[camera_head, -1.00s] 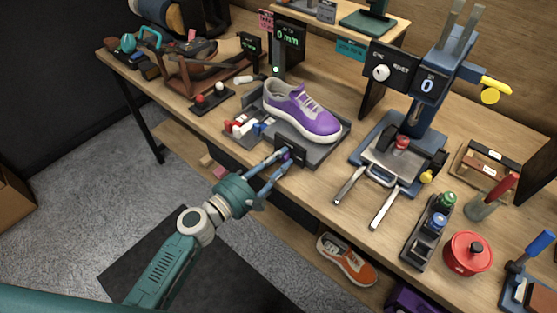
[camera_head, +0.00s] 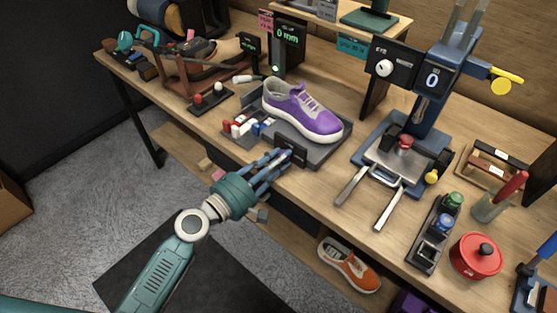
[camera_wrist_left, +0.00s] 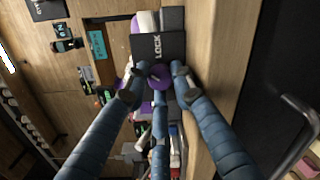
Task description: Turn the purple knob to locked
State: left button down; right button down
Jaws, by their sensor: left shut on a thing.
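The purple knob (camera_wrist_left: 160,77) sits on the front of a dark panel marked LOCK (camera_wrist_left: 158,47) in the left wrist view. In the head view this small dark panel (camera_head: 291,149) stands at the table's front edge, below the purple sneaker (camera_head: 302,111). My left gripper (camera_head: 284,156) has its blue fingers closed around the knob, and the fingertips (camera_wrist_left: 158,77) touch it from several sides. The fingers mostly hide the knob in the head view. I cannot tell which way the knob points. My right gripper is not in view.
The sneaker rests on a grey plate (camera_head: 327,151), with red, white and blue parts to its left. A blue press (camera_head: 415,135) stands to the right, with two metal handles toward the front edge. A red pot (camera_head: 476,256) is farther right. An orange shoe (camera_head: 348,265) lies on the lower shelf.

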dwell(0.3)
pick_arm(q)
jog(key=c, duration=1.5)
grip_release()
jog(key=shift+o, duration=0.2)
jog(key=shift+s+f, duration=0.1)
jog(key=shift+f, duration=0.1)
jog(key=shift+s+a, duration=0.15)
jog(key=shift+s, duration=0.1)
jog(key=v, duration=0.7)
jog(key=shift+a+r, duration=0.2)
jog(key=shift+r, duration=0.05)
jog(key=shift+s, duration=0.1)
jog(key=shift+c, duration=0.5)
